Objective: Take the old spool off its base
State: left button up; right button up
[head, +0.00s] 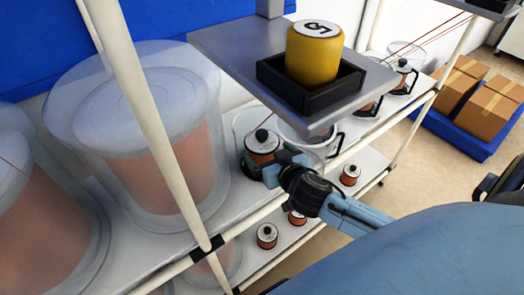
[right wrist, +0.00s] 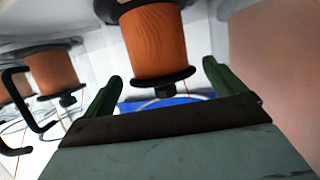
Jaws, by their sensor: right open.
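The spool (head: 262,146) has a copper-orange winding, a pale top and a black knob. It stands in a clear container on the upper shelf, in the middle of the head view. My right gripper (head: 268,172) is at its near right side. In the right wrist view the spool (right wrist: 155,42) shows between black flanges, just beyond and between the green fingers of my right gripper (right wrist: 162,78). The fingers are open and apart, and I cannot tell whether either touches it. The base under the spool is mostly hidden. My left gripper is out of view.
A grey platform (head: 222,42) with a black tray (head: 300,97) and yellow cylinder (head: 314,57) hangs close above. Large clear tubs (head: 140,110) stand left. White posts (head: 150,120) cross in front. More spools (head: 267,235) sit on the lower shelf.

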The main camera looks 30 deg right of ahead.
aim_at(264, 146)
jog(key=x, duration=0.4)
jog(key=shift+w+r, duration=0.15)
jog(key=c, duration=1.4)
jog(key=shift+r, duration=0.2)
